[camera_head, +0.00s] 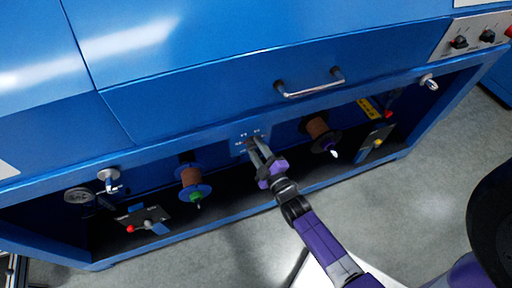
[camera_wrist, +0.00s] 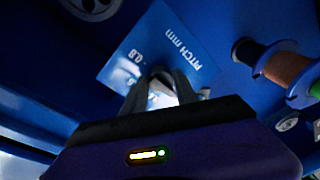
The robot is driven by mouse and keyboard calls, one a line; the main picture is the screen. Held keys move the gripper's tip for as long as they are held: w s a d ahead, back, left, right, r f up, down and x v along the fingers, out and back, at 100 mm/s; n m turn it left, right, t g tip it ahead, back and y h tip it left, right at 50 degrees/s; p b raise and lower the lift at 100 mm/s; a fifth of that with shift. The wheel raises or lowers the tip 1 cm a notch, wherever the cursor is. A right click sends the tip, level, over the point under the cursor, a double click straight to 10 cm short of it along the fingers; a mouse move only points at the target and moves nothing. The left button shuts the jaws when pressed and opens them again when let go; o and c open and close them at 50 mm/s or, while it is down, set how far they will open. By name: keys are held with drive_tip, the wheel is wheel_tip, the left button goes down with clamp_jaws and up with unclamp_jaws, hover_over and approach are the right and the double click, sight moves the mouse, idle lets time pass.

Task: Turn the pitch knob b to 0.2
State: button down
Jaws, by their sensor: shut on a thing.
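My gripper (camera_head: 258,152) reaches up to a small label plate on the blue machine, under the drawer. In the wrist view the blue plate (camera_wrist: 202,45) reads "PITCH mm" and "0.8"; other marks are washed out by glare or hidden. My gripper (camera_wrist: 168,84) is shut on a dark knob (camera_wrist: 158,71) at the plate's middle. The fingers hide most of the knob, and I cannot read which value it points at. In the head view the plate (camera_head: 240,148) shows only partly behind the fingers.
Spools hang to the left (camera_head: 191,177) and right (camera_head: 317,127) of my gripper. A metal drawer handle (camera_head: 311,84) sticks out above. Lever panels stand at lower left (camera_head: 144,220) and right (camera_head: 377,142).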

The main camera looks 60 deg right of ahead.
drive_tip(key=shift+f, duration=0.2)
drive_tip(key=c, duration=1)
unclamp_jaws()
drive_tip(key=shift+r, duration=0.1)
drive_tip(key=shift+o, duration=0.2)
drive_tip(key=v, duration=0.7)
drive_tip(key=shift+s+a, duration=0.15)
drive_tip(key=shift+s, duration=0.25)
